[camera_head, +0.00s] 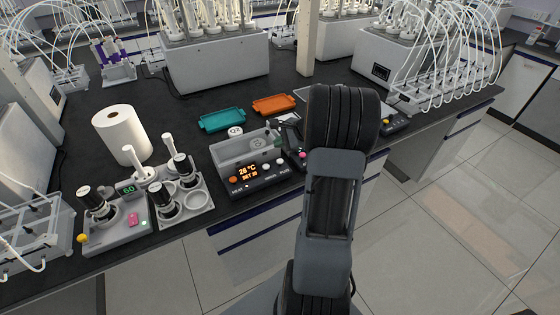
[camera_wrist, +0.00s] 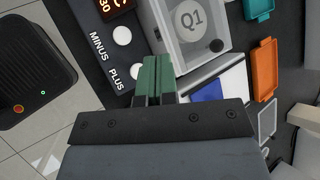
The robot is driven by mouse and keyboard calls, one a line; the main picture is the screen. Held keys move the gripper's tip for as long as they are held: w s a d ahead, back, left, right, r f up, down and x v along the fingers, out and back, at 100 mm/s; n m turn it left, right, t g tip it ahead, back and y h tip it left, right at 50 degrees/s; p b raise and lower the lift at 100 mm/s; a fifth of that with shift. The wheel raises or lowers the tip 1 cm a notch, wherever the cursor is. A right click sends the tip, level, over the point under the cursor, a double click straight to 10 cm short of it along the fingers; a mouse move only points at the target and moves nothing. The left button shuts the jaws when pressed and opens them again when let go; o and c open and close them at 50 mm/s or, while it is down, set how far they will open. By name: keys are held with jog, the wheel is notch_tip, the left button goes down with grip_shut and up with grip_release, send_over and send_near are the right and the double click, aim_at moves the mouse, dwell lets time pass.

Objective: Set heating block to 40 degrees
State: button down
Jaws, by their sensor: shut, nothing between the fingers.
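The heating block (camera_head: 262,181) is a grey open box with a dark sloped panel at the bench's front edge. In the head view its orange display (camera_head: 247,172) reads about 26 °C, with a set line that looks like 30. In the wrist view the white minus button (camera_wrist: 122,36) and white plus button (camera_wrist: 137,71) sit above their labels. The display is partly cut off at the top there, showing 30. My gripper (camera_wrist: 158,65) is shut and empty, its green fingertips just right of the plus button, near the box wall. I cannot tell whether they touch anything.
Teal (camera_head: 222,120) and orange (camera_head: 274,104) trays lie behind the block. A paper roll (camera_head: 121,134) and a device reading 60 (camera_head: 129,189) stand to the left. Floor is clear at the right.

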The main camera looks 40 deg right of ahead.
dwell(0.4)
jog(key=s+a+r+n+g, duration=0.2)
jog(key=a+r+n, duration=0.15)
jog(key=a, duration=0.35)
jog(key=s+a+r+n+g, duration=0.1)
jog(key=s+a+r+n, duration=0.1)
jog(key=a+n, duration=0.3)
jog(key=s+a+r+n+h, duration=0.3)
jog(key=s+a+n+h, duration=0.2)
jog(key=s+a+n, duration=0.6)
jog(key=shift+s+n, duration=0.45)
jog(key=shift+s, duration=0.7)
jog(key=shift+d, duration=0.15)
